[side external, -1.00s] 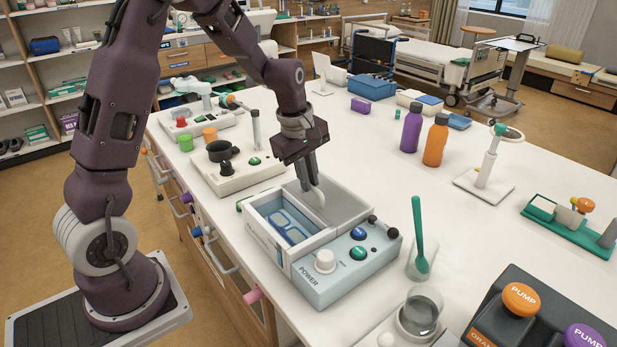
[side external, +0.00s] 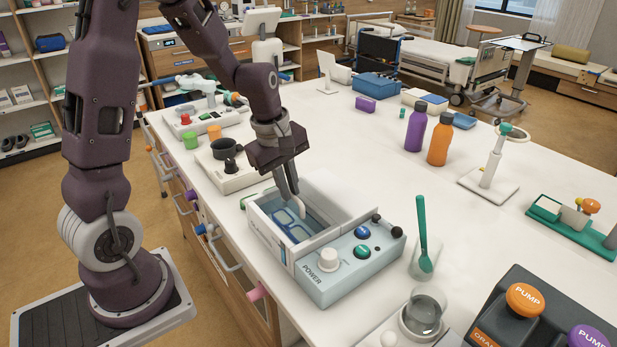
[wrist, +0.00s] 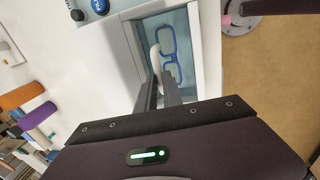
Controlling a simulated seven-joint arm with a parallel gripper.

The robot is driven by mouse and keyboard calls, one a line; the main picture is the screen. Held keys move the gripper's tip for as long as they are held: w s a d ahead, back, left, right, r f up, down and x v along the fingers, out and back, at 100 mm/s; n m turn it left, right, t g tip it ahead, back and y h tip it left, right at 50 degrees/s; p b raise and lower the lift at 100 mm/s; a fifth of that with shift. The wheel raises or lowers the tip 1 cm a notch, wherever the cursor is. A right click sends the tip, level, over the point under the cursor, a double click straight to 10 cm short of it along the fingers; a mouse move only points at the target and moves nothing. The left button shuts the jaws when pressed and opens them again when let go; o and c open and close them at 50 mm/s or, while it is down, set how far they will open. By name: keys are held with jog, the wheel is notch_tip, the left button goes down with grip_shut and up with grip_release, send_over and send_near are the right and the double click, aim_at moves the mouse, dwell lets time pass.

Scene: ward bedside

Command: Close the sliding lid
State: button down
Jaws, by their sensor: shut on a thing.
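A pale blue and white box (side external: 333,290) with a POWER label stands on the near part of the white counter. Its basin shows a light blue inside with blue-framed glasses (side external: 291,226) in it; the glasses also show in the wrist view (wrist: 170,58). My gripper (side external: 297,204) reaches down over the basin and is shut on a white, curved lid handle (wrist: 156,58). The handle is just beside the glasses in the wrist view. The lid panel's edges are hard to make out, partly hidden by my fingers.
On the box's top are a white knob (side external: 328,259), a blue button (side external: 362,232) and a green button (side external: 362,251). A cup with a green spoon (side external: 423,238) stands to its right. A beige device (side external: 226,172) is behind it. The counter's middle is clear.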

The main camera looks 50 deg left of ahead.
jog(key=s, duration=0.4)
jog(key=shift+s, duration=0.3)
jog(key=c, duration=1.5)
grip_release()
jog(key=shift+r, duration=0.1)
notch_tip(320, 180, up, 7)
jog(key=s, duration=0.1)
jog(key=s+d+r+m+t, duration=0.1)
jog(key=s+d+r+m, duration=0.1)
jog(key=m, duration=0.4)
jog(key=s+d+r+m+t, duration=0.1)
jog(key=s+d+r+m, duration=0.2)
jog(key=s+d+m, duration=0.2)
jog(key=s+d+r+m+t, duration=0.1)
jog(key=s+d+r+m, duration=0.1)
jog(key=s+m, duration=0.4)
jog(key=shift+d+r+m, duration=0.3)
jog(key=shift+d+m, duration=0.2)
jog(key=shift+d, duration=0.2)
